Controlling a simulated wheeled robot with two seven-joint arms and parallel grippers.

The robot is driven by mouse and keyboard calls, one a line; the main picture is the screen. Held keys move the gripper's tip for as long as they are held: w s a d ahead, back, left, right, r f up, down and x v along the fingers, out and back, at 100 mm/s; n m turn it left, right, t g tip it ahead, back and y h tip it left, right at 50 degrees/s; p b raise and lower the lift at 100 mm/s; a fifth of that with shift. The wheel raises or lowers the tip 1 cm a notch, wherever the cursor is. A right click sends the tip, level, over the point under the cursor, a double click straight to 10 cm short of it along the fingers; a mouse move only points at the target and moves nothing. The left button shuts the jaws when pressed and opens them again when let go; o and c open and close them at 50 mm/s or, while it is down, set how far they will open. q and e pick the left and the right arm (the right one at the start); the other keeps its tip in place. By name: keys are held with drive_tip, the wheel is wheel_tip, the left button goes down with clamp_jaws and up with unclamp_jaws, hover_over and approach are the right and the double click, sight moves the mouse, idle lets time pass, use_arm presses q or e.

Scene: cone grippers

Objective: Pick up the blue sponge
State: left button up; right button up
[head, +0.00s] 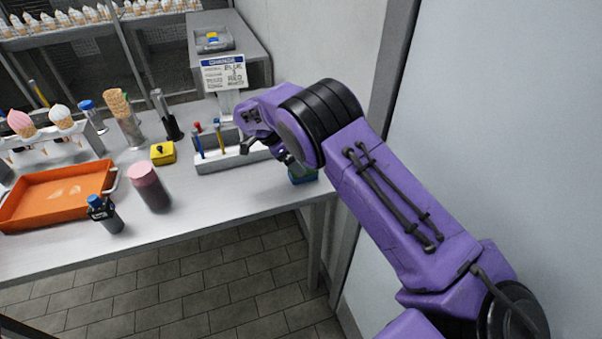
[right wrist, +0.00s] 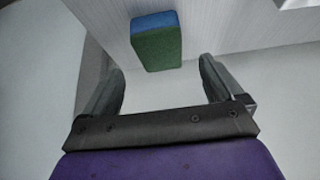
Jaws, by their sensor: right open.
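The blue sponge (right wrist: 155,22) has a blue layer and a thicker green layer. In the right wrist view it sits just beyond my right gripper (right wrist: 162,82), roughly between the lines of its two fingers. My right gripper is open and empty, and the sponge is apart from its fingertips. In the head view the sponge (head: 303,176) lies on the right end of the table, partly hidden by my right arm. My right gripper (head: 262,153) there is above the table, close to the sponge. My left gripper is in neither view.
A white holder (head: 208,165) with pens stands left of my right gripper, near a sign (head: 223,73). A yellow box (head: 162,153), a pink-lidded jar (head: 149,186), a blue-capped bottle (head: 104,214) and an orange tray (head: 50,196) stand further left. A wall is at right.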

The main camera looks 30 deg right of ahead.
drive_tip(key=p+x, duration=0.2)
drive_tip(key=x, duration=0.3)
drive_tip(key=shift+a+f, duration=0.15)
drive_tip(key=shift+a, duration=0.05)
drive_tip(key=shift+d+f, duration=0.25)
drive_tip(key=shift+f, duration=0.15)
drive_tip(key=shift+a, duration=0.1)
drive_tip(key=c, duration=1.1)
drive_tip(key=shift+c, duration=0.2)
drive_tip(key=shift+r, duration=0.1)
wheel_tip(320, 180, up, 9)
drive_tip(key=shift+r+b, duration=0.2)
drive_tip(key=shift+b, duration=0.85)
drive_tip(key=shift+r, duration=0.25)
